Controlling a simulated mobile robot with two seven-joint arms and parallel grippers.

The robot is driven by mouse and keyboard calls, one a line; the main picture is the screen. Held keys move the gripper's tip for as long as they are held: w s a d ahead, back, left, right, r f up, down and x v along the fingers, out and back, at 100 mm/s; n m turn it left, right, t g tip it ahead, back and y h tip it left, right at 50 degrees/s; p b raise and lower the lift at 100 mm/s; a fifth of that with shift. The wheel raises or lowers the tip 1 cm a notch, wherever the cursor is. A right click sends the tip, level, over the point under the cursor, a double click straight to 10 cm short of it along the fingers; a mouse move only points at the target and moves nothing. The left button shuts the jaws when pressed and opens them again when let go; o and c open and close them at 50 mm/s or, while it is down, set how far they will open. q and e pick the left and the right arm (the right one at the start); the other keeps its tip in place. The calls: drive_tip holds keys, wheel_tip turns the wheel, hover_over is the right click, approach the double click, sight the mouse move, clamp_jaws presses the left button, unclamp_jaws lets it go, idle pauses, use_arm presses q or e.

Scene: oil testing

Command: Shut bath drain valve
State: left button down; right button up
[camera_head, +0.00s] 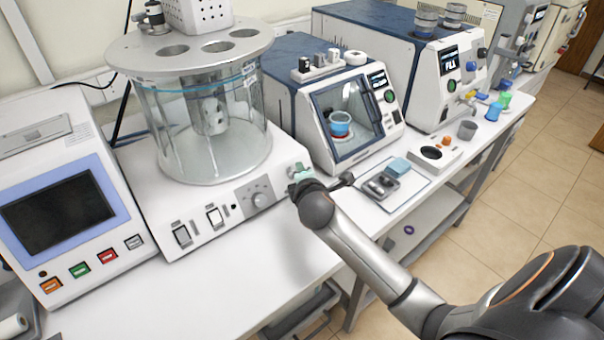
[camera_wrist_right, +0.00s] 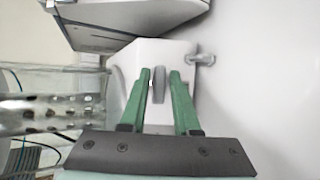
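The bath is a clear glass cylinder (camera_head: 205,125) on a white base (camera_head: 225,240) with switches and a dial, at the left of the head view. My right gripper (camera_head: 299,173) is at the base's right end, partly hidden by its own wrist. In the right wrist view, its green fingers (camera_wrist_right: 160,78) are apart, one on each side of a grey lever-like part (camera_wrist_right: 158,86) by the white base. This looks like the valve handle, with narrow gaps beside it. A small metal tap-like fitting (camera_wrist_right: 202,59) shows right of the fingers. My left gripper is not in view.
A panel with a dark screen (camera_head: 57,214) stands left of the bath. A windowed instrument (camera_head: 346,120) stands close behind my right gripper. A tray (camera_head: 397,190) with small items lies to its right. The bench front (camera_head: 240,285) is clear.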

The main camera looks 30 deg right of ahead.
drive_tip(key=shift+o, duration=1.4)
drive_tip(key=v, duration=1.2)
drive_tip(key=shift+s+a, duration=0.2)
drive_tip(key=shift+s, duration=0.05)
